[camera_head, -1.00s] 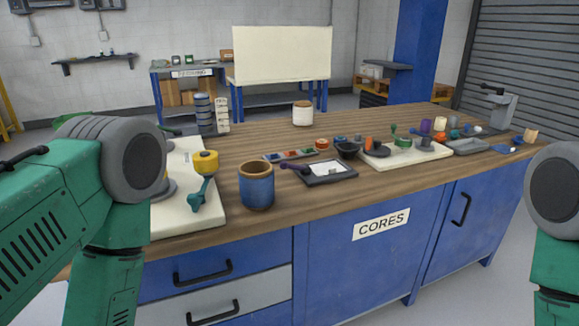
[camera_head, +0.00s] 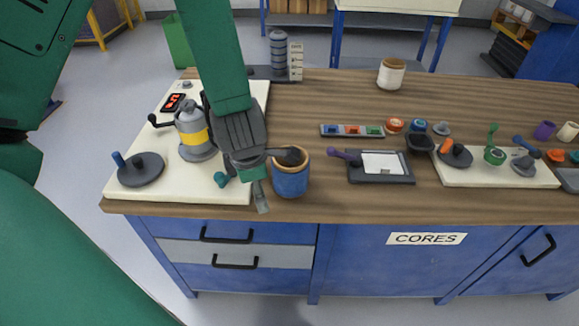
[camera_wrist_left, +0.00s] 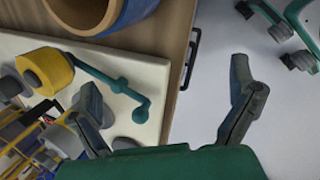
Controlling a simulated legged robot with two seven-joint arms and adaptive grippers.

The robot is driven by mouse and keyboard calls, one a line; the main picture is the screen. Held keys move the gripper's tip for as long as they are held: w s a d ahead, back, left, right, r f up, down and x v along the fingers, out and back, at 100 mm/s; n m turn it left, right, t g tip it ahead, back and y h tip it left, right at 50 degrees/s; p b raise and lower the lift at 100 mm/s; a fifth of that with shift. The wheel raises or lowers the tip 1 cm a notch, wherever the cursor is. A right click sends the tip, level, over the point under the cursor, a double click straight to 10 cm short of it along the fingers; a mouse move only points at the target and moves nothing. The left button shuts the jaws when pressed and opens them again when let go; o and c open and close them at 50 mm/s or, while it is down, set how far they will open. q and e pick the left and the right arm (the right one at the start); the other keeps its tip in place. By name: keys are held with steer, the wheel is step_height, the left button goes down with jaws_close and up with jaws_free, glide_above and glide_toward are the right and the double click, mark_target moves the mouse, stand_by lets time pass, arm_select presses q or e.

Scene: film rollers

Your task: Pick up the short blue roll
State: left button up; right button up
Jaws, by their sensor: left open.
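The short blue roll (camera_head: 290,182) stands upright near the bench's front edge, with a brown core and an open top. In the left wrist view the blue roll (camera_wrist_left: 130,14) is cut off by the top edge. My left gripper (camera_head: 278,181) is open at the roll's left side. One dark finger overlaps the roll's opening in the head view, and the other points down at its left. My right gripper is not in view.
A pale board (camera_head: 130,182) at left holds a grey canister with a yellow band (camera_head: 192,135) and a dark disc (camera_head: 141,170). A dark tray with a purple handle (camera_head: 381,180) lies right of the roll.

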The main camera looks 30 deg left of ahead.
mark_target(291, 172)
arm_select(q)
steer(key=w+d+r+n+t, duration=0.25)
steer(key=w+r+n, duration=0.35)
steer(key=r+n, duration=0.35)
steer(key=shift+n+g+h, duration=0.35)
steer(key=shift+g+h, duration=0.05)
steer(key=shift+g, duration=0.05)
steer(key=x, duration=0.4)
steer(key=b+x, duration=0.1)
steer(key=x, duration=0.4)
steer(key=b+x, duration=0.1)
steer(key=x, duration=0.3)
steer(key=shift+s+d+f, duration=0.2)
steer(key=shift+f, duration=0.2)
steer(key=shift+w+f, duration=0.1)
steer(key=shift+f, duration=0.1)
steer(key=shift+a, duration=0.2)
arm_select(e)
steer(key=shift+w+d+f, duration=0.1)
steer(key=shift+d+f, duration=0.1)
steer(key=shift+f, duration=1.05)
arm_select(q)
steer(key=shift+a, duration=0.1)
steer(key=c, duration=1.3)
steer(key=shift+r, duration=0.1)
